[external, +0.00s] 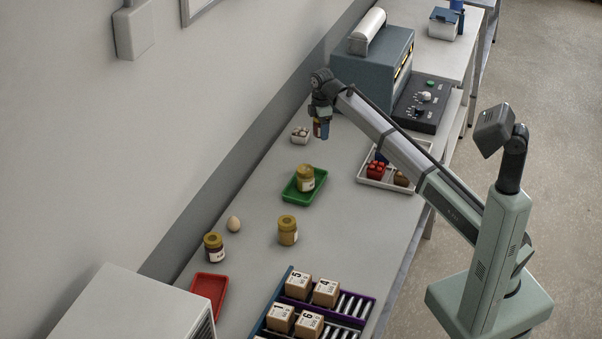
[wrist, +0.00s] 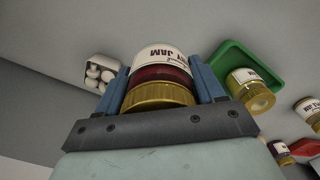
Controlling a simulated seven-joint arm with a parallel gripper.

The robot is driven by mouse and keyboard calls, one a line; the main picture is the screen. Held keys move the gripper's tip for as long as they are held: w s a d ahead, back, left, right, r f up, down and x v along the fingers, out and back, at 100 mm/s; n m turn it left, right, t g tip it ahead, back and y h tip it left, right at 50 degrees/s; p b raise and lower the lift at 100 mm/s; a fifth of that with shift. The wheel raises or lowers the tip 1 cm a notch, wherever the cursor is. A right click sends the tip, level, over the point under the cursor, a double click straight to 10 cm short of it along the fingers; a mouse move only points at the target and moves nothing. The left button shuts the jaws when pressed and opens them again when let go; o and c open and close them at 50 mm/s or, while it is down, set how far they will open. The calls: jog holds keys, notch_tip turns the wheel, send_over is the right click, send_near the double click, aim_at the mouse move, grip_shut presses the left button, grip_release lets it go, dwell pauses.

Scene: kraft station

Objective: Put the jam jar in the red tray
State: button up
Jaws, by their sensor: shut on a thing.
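My gripper (external: 321,129) is at the far part of the bench, above its surface. The fingers mostly hide this jar in the external view. The red tray (external: 209,291) lies empty at the near left of the bench, far from my gripper. It shows partly at the right edge of the wrist view (wrist: 305,147). Another gold-lidded jar with dark contents (external: 213,247) stands just behind the red tray.
A green tray (external: 291,198) holds a pale yellow jar (external: 306,179). A similar jar (external: 287,231) and an egg (external: 233,224) stand nearer. A white carton (external: 300,135) sits beside my gripper. A white tray (external: 370,182) and a purple-sided rack with boxes (external: 347,320) are right.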

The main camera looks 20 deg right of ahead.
jog(key=s+a, duration=0.4)
jog(key=a, duration=0.6)
jog(key=s+a, duration=0.3)
jog(key=a, duration=0.7)
jog(key=shift+n, duration=0.4)
jog(key=s+a, duration=0.8)
jog(key=a, duration=0.2)
jog(key=s+a, duration=0.9)
jog(key=a, duration=0.1)
jog(key=s+a, duration=0.9)
jog(key=a, duration=0.1)
jog(key=shift+s+a+r, duration=0.15)
jog(key=shift+a+r, duration=0.1)
send_over(205, 293)
jog(key=s, duration=0.3)
jog(key=shift+a+f, duration=0.15)
jog(key=shift+f, duration=2.3)
jog(key=shift+a+f, duration=0.15)
jog(key=shift+f, duration=2.3)
jog(key=shift+f, duration=0.15)
jog(key=o, duration=1.3)
